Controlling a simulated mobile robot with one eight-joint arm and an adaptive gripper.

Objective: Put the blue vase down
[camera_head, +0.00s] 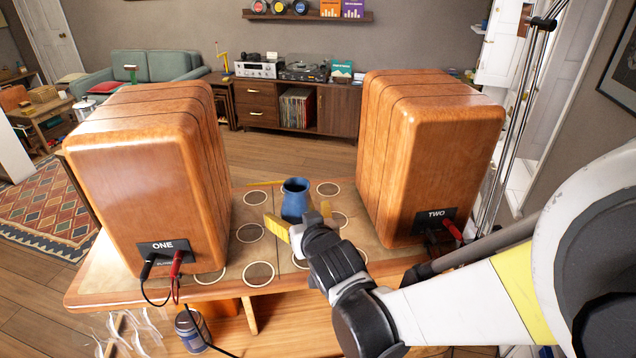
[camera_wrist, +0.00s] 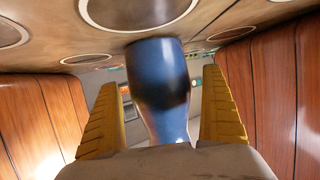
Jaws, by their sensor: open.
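The blue vase (camera_head: 295,199) stands upright on the tabletop (camera_head: 120,272), between the two wooden speakers. My gripper (camera_head: 296,222) reaches in from the near right with its yellow fingers around the vase's lower part. In the wrist view the picture is upside down, and the vase (camera_wrist: 160,85) sits between the two spread yellow fingers (camera_wrist: 167,110). A gap shows between the vase and each finger, so the gripper is open. The vase's wide end meets the table surface in that view. In the head view, my gripper hides some of the vase's lower side.
Speaker ONE (camera_head: 150,180) stands close on the left and speaker TWO (camera_head: 425,155) on the right, with cables at their near faces. Flat ringed discs (camera_head: 259,273) are set in the tabletop. A dark can (camera_head: 192,330) and glasses (camera_head: 130,335) are below the near edge.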

